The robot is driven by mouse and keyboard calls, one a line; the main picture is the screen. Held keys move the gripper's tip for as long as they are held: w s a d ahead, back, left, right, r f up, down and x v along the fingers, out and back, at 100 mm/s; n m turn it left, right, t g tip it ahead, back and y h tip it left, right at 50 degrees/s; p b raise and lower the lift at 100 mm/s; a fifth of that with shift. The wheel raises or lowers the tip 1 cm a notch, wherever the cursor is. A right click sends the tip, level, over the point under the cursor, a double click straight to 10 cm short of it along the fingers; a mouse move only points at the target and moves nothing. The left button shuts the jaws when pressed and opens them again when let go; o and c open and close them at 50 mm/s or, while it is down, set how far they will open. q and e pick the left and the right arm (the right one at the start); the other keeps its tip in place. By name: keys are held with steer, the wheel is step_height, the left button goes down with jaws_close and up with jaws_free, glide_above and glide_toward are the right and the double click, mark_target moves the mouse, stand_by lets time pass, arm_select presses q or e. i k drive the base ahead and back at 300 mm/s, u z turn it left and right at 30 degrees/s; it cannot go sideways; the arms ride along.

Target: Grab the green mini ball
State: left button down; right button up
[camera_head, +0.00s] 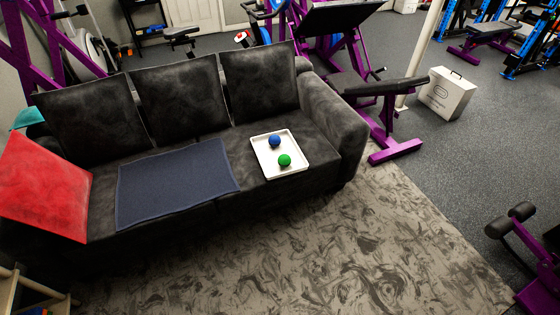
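The green mini ball (284,160) rests in a shallow white tray (297,171) on the right seat of a dark grey couch (335,115). A blue ball (274,141) sits in the same tray, just behind the green one and slightly to its left, with a small gap between them. The top and front of the green ball are in plain sight. Neither of my grippers shows in the head view.
A dark blue mat (175,180) lies on the couch left of the tray, and a red cushion (45,190) leans at the left end. A patterned rug (330,250) covers clear floor before the couch. Purple gym equipment (396,150) stands beyond the right armrest.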

mark_target(284, 160)
steer(key=z, duration=1.55)
steer(key=i, duration=2.35)
steer(key=u, duration=1.75)
